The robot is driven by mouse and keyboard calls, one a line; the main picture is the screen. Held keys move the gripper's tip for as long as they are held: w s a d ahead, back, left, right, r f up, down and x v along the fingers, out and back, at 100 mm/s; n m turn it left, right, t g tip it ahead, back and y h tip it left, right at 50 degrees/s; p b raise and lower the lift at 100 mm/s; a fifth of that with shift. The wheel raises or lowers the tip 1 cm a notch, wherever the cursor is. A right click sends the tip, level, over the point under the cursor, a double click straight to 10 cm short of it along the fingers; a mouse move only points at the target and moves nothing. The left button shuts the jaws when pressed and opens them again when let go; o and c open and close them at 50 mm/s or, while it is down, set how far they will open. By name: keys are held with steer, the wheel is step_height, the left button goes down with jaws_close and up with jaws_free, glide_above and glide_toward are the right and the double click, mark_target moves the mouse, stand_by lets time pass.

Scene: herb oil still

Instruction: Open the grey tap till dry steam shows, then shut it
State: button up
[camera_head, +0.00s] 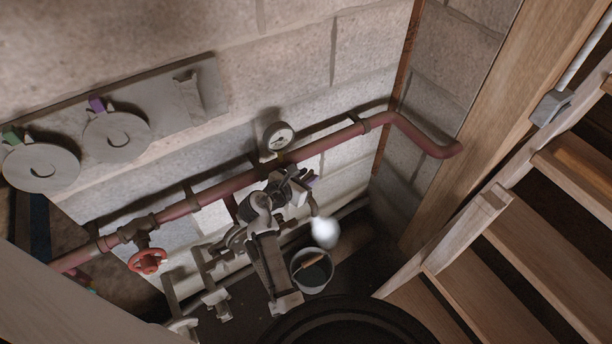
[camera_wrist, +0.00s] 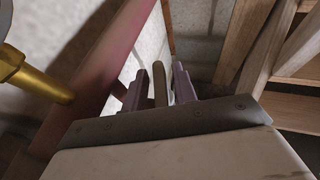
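My gripper (camera_head: 301,184) is at the pipework below the red pipe in the head view. In the wrist view its two fingers (camera_wrist: 160,84) stand apart on either side of a grey-brown lever (camera_wrist: 160,92), apparently the grey tap's handle. Narrow gaps seem to show beside the lever, so the fingers do not look clamped on it. In the head view the grey tap's spout (camera_head: 313,206) shows just below my gripper; my arm and gripper hide much of its body. A white, cloudy puff of steam (camera_head: 325,232) hangs at the spout's mouth; whether it is wet or dry is unclear.
A grey bucket (camera_head: 312,278) with a wooden-handled thing in it stands below the steam. A round gauge (camera_head: 279,136) sits on the red pipe (camera_head: 225,188). A red handwheel (camera_head: 147,261) is at left. Wooden stairs (camera_head: 520,240) rise at right; a brass fitting (camera_wrist: 35,75) is close left.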

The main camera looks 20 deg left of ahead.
steer(key=shift+o, duration=0.3)
steer(key=b+v, duration=0.1)
steer(key=v, duration=1.3)
steer(key=shift+b, duration=0.35)
steer(key=shift+o, duration=0.5)
steer(key=shift+f, duration=0.1)
